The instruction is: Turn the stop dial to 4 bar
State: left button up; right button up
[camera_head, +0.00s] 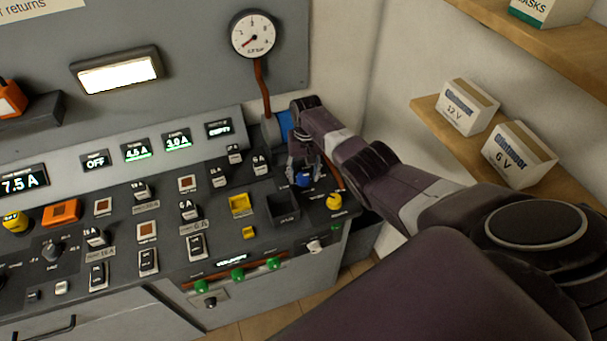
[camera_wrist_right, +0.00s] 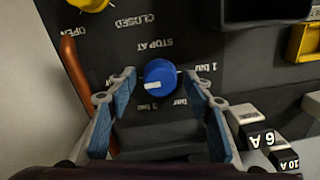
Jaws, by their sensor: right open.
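The stop dial is a round blue knob (camera_head: 304,180) at the right end of the console. In the right wrist view the blue knob (camera_wrist_right: 162,74) has a white mark on its lower left side. "STOP AT" and several upside-down bar labels are printed around it, one reading "1 bar"; others are partly hidden. My right gripper (camera_head: 303,168) is above the knob, pointing down. In the wrist view its open fingers (camera_wrist_right: 160,82) are on either side of the knob, with a gap visible beside it. My left gripper is not in view.
A yellow knob (camera_head: 334,201) and an empty black bin (camera_head: 284,209) are close to the dial. A round bar gauge (camera_head: 254,36) hangs on the wall panel above a red-brown pipe (camera_head: 262,88). Battery boxes (camera_head: 519,153) stand on the right shelf.

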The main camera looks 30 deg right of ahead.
aim_at(304, 176)
notch_tip(304, 176, up, 12)
jog(key=shift+d, duration=0.15)
dwell(0.6)
dwell(0.4)
